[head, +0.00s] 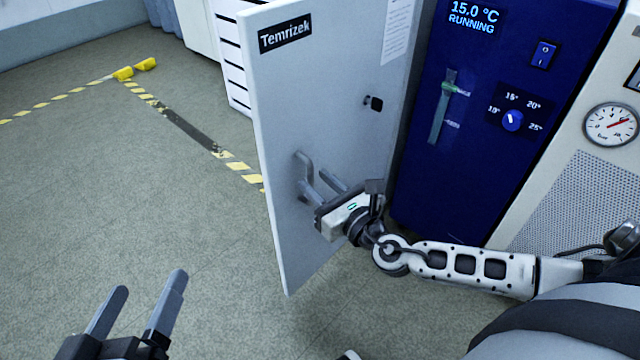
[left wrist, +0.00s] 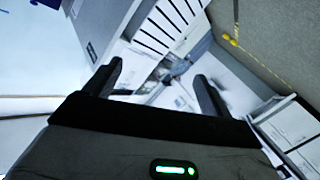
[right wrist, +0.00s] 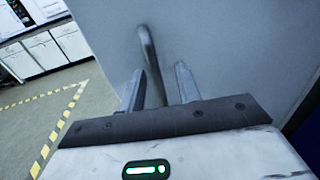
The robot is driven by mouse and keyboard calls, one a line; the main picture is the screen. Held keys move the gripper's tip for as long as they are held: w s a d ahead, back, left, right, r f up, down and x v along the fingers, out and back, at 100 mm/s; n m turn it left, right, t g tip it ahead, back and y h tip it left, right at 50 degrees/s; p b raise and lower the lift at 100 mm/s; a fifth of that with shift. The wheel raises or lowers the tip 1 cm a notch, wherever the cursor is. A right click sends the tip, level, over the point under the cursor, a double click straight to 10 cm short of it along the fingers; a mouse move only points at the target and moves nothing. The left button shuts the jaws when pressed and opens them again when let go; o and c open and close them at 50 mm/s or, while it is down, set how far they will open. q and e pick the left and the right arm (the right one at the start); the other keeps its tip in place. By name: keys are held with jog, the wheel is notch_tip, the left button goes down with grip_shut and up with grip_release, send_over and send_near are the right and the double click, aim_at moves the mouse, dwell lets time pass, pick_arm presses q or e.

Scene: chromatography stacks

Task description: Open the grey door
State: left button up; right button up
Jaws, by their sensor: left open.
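The grey door (head: 330,80), labelled "Temrizek", stands upright left of the blue cabinet. Its left edge is out over the open floor. What lies behind it is hidden. A grey bar handle (head: 304,165) is on its face near the left edge. My right gripper (head: 320,186) is at the handle, with its fingers apart. In the right wrist view the handle (right wrist: 147,50) passes between the fingers, nearer the left one, with a gap to the right one. My left gripper (head: 146,288) is open and empty over the floor, well away from the door.
The blue cabinet (head: 420,190) with a display and dial stands right of the door. A beige unit with a gauge (head: 610,125) is further right. White drawers (head: 230,60) stand behind the door.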

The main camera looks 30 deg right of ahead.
jog(key=shift+s, duration=0.1)
pick_arm(q)
jog(key=shift+s+a+f+m+g+y+p, duration=0.15)
jog(key=shift+f+m+g+y+p, duration=0.1)
jog(key=shift+f+p, duration=0.25)
jog(key=shift+a+f+m+g+y+p, duration=0.15)
jog(key=shift+f+m+p, duration=0.1)
jog(key=shift+p, duration=0.45)
pick_arm(e)
jog(key=s+d, duration=0.2)
jog(key=s, duration=1.3)
jog(key=shift+s, duration=0.3)
pick_arm(q)
jog(key=shift+r, duration=0.1)
pick_arm(e)
jog(key=shift+d, duration=0.1)
